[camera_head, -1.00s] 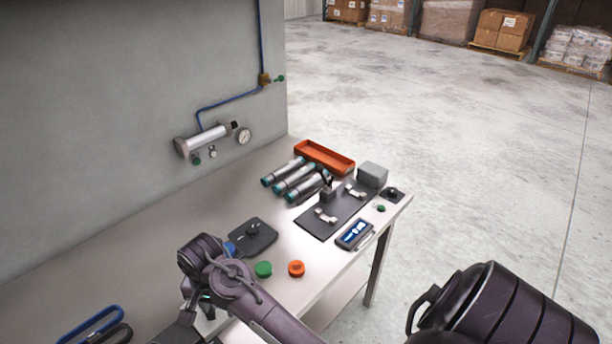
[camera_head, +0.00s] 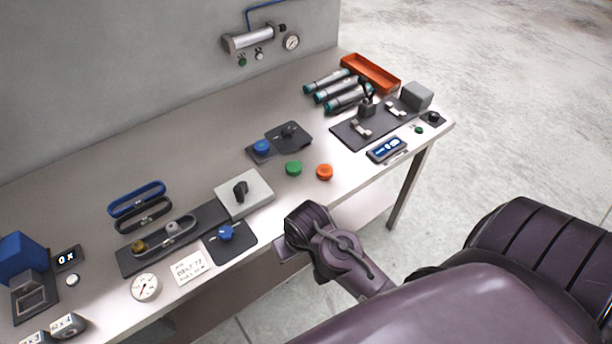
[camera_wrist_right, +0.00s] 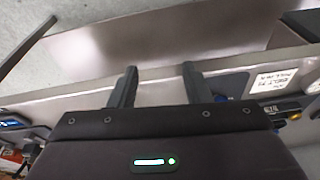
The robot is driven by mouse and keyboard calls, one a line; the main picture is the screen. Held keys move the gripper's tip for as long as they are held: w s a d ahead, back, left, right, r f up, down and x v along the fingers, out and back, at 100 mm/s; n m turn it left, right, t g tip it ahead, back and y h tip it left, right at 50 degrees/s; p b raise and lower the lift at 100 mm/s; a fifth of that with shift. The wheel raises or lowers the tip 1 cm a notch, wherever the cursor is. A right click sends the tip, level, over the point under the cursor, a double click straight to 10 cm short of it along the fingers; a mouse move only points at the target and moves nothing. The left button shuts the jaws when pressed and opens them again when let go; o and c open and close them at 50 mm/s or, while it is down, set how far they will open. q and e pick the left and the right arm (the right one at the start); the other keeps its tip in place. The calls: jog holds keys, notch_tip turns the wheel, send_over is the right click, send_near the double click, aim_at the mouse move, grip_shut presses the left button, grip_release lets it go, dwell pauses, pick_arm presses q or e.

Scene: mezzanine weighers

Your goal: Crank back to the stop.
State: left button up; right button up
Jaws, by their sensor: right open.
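A blue-handled crank or knob (camera_head: 226,232) sits on a dark plate at the table's front edge in the head view. Just behind it, a black handle (camera_head: 240,189) stands on a pale box (camera_head: 258,194). Another black handle (camera_head: 289,131) is on a dark plate farther back. I cannot tell which one is the task's crank. My right arm lies off the front edge, right of the blue handle, touching nothing visible. In the right wrist view my right gripper (camera_wrist_right: 158,86) is open and empty, fingers wide apart. My left gripper is not in view.
A belt unit (camera_head: 133,264) with pulleys, a dial gauge (camera_head: 145,287) and a lettered card (camera_head: 190,267) lie left of the blue handle. Green (camera_head: 293,168) and orange (camera_head: 324,172) buttons are to the right.

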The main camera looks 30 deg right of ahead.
jog(key=s+f+n+b, duration=0.2)
jog(key=s+f, duration=0.1)
jog(key=f, duration=1.1)
jog(key=shift+f+n, duration=0.25)
jog(key=shift+n, duration=0.05)
jog(key=s+d+f+b, duration=0.1)
jog(key=s+f+b, duration=0.25)
jog(key=f, duration=0.75)
jog(key=s+f+b, duration=0.2)
jog(key=s+f, duration=0.3)
jog(key=f, duration=0.6)
jog(key=s+d+f+g+b, duration=0.1)
jog(key=s+d+f+b, duration=0.2)
jog(key=s+f, duration=1)
jog(key=shift+s+n+g, duration=0.3)
jog(key=shift+s, duration=0.55)
jog(key=shift+o, duration=0.2)
dwell(0.8)
